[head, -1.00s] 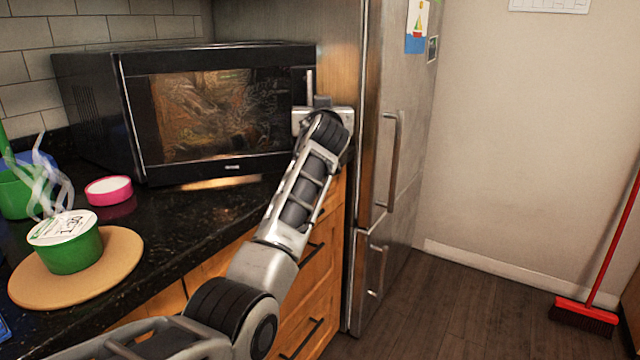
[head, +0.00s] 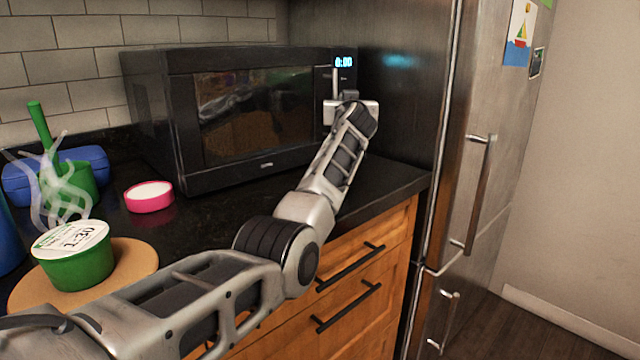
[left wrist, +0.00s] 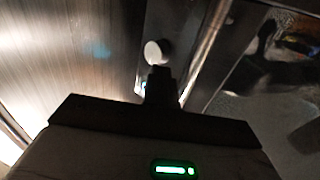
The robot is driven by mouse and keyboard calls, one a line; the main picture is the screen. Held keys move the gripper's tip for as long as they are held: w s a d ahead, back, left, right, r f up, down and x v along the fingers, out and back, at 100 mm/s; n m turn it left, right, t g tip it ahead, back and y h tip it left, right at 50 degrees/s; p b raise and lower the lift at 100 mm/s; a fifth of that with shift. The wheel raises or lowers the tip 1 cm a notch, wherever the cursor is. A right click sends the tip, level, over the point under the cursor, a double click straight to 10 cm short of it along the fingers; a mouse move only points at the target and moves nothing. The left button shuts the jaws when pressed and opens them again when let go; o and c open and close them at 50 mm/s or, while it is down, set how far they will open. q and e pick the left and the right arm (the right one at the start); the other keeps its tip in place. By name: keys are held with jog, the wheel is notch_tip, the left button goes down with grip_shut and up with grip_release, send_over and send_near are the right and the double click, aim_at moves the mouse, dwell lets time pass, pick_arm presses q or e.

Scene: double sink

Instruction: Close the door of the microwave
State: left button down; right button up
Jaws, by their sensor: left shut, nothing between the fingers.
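The black microwave (head: 155,110) stands on the dark counter. Its door (head: 255,110) has a dark window and looks flush with the body, or nearly so; I see no clear gap. A silver bar handle (head: 335,82) runs along the door's right edge. My left gripper (head: 350,96) is shut and empty at the door's right end, in front of the control panel, partly covering the panel and handle. In the left wrist view the shut fingers (left wrist: 160,82) point at the panel beside a pale round knob (left wrist: 155,52). I cannot tell whether they touch. My right gripper is out of view.
A steel fridge (head: 495,130) stands right of the counter.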

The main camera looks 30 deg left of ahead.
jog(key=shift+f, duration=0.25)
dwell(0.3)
